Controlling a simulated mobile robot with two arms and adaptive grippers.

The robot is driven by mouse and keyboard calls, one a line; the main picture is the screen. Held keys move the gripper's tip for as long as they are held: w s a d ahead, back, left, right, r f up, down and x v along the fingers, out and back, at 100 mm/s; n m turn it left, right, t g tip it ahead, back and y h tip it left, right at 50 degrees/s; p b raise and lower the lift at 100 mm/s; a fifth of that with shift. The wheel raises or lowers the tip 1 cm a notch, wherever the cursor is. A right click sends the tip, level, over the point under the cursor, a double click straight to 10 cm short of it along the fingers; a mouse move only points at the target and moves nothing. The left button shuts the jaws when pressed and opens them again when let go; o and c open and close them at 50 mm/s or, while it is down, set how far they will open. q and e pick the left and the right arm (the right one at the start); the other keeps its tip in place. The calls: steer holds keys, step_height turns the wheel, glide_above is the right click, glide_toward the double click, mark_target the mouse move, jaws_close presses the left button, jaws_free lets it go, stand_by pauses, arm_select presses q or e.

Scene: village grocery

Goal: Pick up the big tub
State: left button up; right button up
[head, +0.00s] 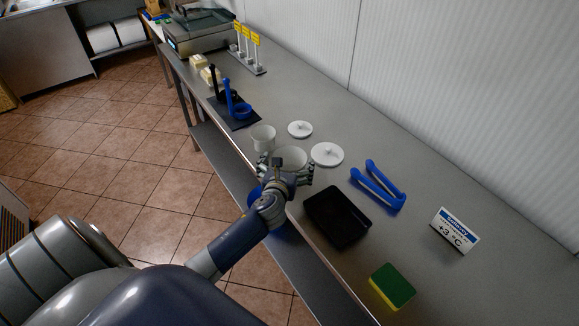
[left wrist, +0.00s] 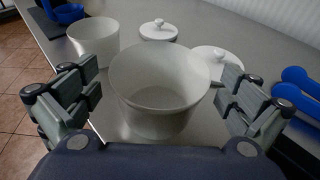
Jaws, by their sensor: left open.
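The big tub (left wrist: 158,113) is a white, open, empty round container standing upright on the steel counter. In the head view the big tub (head: 291,156) is partly hidden behind my left gripper (head: 286,172). In the left wrist view my left gripper (left wrist: 158,105) is open, with one finger set on each side of the tub. I cannot tell whether the fingers touch it. A smaller white tub (head: 263,136) stands just beyond it, and it also shows in the left wrist view (left wrist: 93,40). My right gripper is not in view.
Two white lids (head: 327,154) (head: 300,129) lie behind the tubs. Blue tongs (head: 378,186), a black tray (head: 337,218), a sponge (head: 393,286) and a price sign (head: 455,231) are to the right. A blue ladle (head: 237,104) rests on a dark mat farther left. The wall bounds the counter behind.

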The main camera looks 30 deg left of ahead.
arm_select(q)
steer(key=shift+x, duration=1.3)
steer(key=shift+s+d, duration=0.1)
steer(key=shift+c, duration=0.6)
steer(key=c, duration=0.6)
steer(key=shift+o, duration=0.2)
steer(key=shift+r, duration=0.1)
